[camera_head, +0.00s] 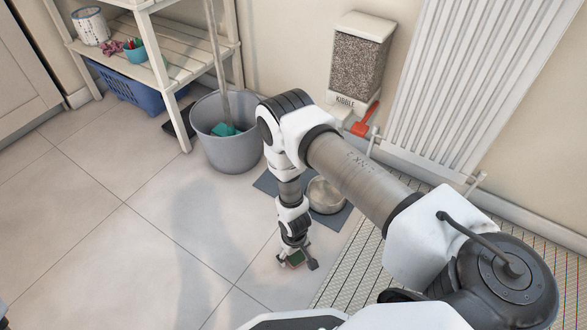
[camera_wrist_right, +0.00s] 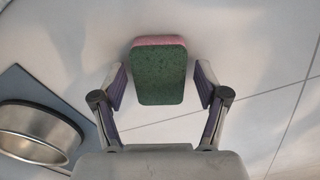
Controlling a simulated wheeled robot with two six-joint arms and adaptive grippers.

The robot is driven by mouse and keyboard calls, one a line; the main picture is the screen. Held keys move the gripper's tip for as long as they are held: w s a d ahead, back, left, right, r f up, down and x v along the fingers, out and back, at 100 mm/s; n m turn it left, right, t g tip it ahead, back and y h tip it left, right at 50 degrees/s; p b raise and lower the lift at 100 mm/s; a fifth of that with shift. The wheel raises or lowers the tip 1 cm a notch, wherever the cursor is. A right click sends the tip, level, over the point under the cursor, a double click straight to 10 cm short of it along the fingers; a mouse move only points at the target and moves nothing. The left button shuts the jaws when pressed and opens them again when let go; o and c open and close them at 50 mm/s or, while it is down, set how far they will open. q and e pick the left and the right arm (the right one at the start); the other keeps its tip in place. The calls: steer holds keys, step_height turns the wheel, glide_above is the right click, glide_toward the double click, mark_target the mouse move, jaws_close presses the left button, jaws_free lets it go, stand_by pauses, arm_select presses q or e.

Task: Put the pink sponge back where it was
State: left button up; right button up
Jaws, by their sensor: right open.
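The pink sponge (camera_wrist_right: 158,72) has a green scouring face and a pink edge; it lies on the tiled floor. My right gripper (camera_wrist_right: 160,85) is open, with one finger on each side of the sponge and a gap at both sides in the right wrist view. In the head view my right gripper (camera_head: 297,262) points down at the floor, and a small green patch of the sponge (camera_head: 295,258) shows between its fingers. My left gripper is not in view.
A metal bowl (camera_head: 325,196) on a dark mat (camera_head: 267,183) stands close to my right arm. The floor at left is clear.

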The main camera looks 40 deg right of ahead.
step_height(320, 180, up, 12)
steer(key=p, duration=0.6)
steer(key=s+r, duration=0.4)
steer(key=s, duration=0.3)
steer(key=s+r, duration=0.4)
steer(key=s, duration=0.4)
steer(key=shift+s+a+r, duration=0.25)
steer(key=shift+a+r, duration=0.05)
steer(key=shift+a, duration=0.05)
